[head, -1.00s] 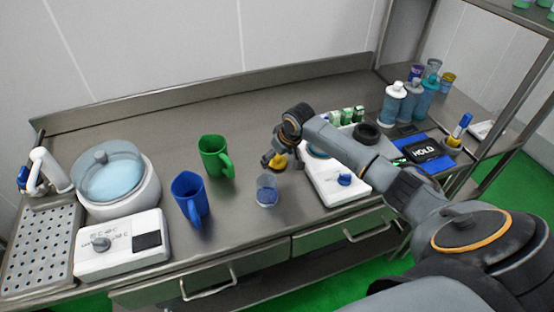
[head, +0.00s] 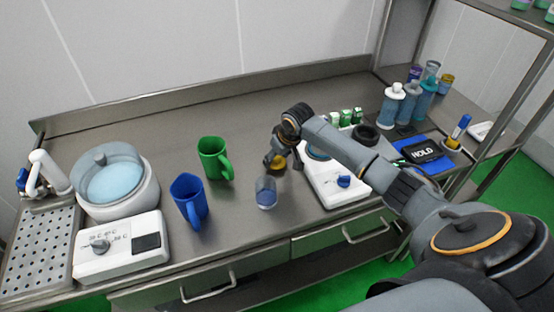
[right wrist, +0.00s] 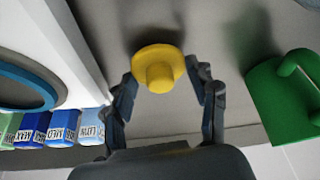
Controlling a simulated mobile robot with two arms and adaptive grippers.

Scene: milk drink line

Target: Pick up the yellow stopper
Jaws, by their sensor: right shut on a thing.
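The yellow stopper (head: 278,162) is at my right gripper (head: 277,163), beyond the clear cup, above or at the steel counter; I cannot tell if it touches the counter. In the right wrist view the stopper (right wrist: 158,68) shows its round flange and narrower knob between the fingers of my right gripper (right wrist: 164,85). That gripper is shut on the stopper. Its contact with the fingertips is partly hidden. My left gripper is not in view.
A clear cup with blue contents (head: 266,192) stands just in front of the gripper. A green mug (head: 212,158) and blue mug (head: 188,198) stand to the left. A white device (head: 335,185) sits close to the right. The counter's back middle is clear.

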